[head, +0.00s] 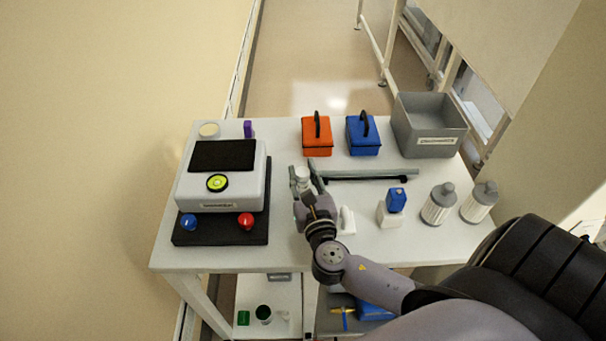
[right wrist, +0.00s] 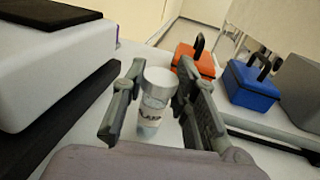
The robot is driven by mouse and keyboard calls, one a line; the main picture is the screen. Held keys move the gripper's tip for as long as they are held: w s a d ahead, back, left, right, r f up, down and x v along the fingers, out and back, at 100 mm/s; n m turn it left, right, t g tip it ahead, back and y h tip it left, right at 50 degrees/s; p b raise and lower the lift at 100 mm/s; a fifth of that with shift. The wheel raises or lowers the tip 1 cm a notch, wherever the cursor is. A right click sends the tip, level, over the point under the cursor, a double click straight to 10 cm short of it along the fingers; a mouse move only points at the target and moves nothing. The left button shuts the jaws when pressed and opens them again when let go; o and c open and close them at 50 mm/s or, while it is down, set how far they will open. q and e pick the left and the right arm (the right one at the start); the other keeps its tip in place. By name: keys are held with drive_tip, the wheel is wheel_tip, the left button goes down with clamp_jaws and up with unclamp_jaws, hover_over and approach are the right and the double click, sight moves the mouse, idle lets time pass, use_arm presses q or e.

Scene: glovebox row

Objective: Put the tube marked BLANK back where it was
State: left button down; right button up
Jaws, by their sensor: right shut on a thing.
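My right gripper (head: 304,182) is over the middle of the white table, left of the grey bar. It is shut on a small pale tube (head: 303,173) with a white cap. In the right wrist view the tube (right wrist: 154,103) stands nearly upright between the two fingers. It has a label with dark lettering that I cannot read for certain. My left gripper is not in view.
A white instrument (head: 221,176) on a black base stands left. Orange (head: 316,140) and blue (head: 363,140) handled boxes and a grey bin (head: 431,140) stand behind. A grey bar (head: 375,174) lies right of the gripper. Bottles (head: 438,205) stand at right.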

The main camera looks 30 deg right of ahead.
drive_tip(key=shift+f, duration=0.1)
drive_tip(key=o, duration=1)
